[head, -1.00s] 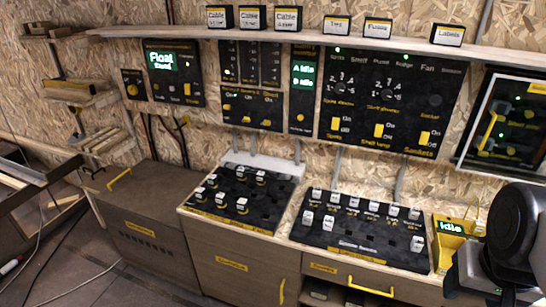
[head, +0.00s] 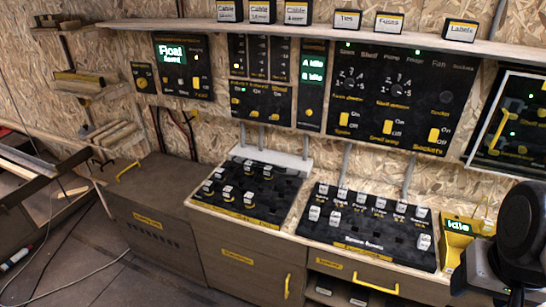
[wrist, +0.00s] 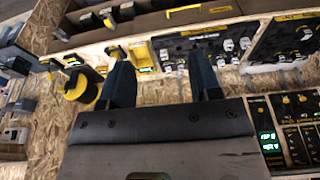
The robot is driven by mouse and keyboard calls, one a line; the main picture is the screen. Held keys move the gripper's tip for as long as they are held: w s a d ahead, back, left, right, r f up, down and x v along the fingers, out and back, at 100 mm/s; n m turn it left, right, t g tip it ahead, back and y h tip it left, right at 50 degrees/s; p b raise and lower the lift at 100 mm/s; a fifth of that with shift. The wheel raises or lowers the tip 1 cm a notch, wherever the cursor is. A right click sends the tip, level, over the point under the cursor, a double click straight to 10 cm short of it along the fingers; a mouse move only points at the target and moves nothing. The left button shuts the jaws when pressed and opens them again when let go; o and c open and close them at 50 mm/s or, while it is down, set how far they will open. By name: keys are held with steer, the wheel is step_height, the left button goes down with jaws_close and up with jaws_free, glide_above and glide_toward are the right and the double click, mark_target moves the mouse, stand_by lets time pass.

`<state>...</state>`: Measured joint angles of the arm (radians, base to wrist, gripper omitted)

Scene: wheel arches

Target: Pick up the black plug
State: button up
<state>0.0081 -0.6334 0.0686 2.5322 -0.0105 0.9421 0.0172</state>
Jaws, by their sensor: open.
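I cannot pick out a black plug for certain. In the head view, a black board (head: 240,204) on the left counter holds several small pieces with white tops and dark sides. A second black board (head: 372,238) to its right carries several white pieces. In the head view my arm covers the right edge, and the fingertips cannot be made out.
A yellow holder (head: 455,243) with a lit "Idle" screen stands between the right board and my arm. Switch panels (head: 395,97) hang on the chipboard wall under a shelf (head: 300,35) with labelled black boxes. Cables lie on the floor at left, which is otherwise mostly open.

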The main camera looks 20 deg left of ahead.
steer(key=shift+o, duration=1.2)
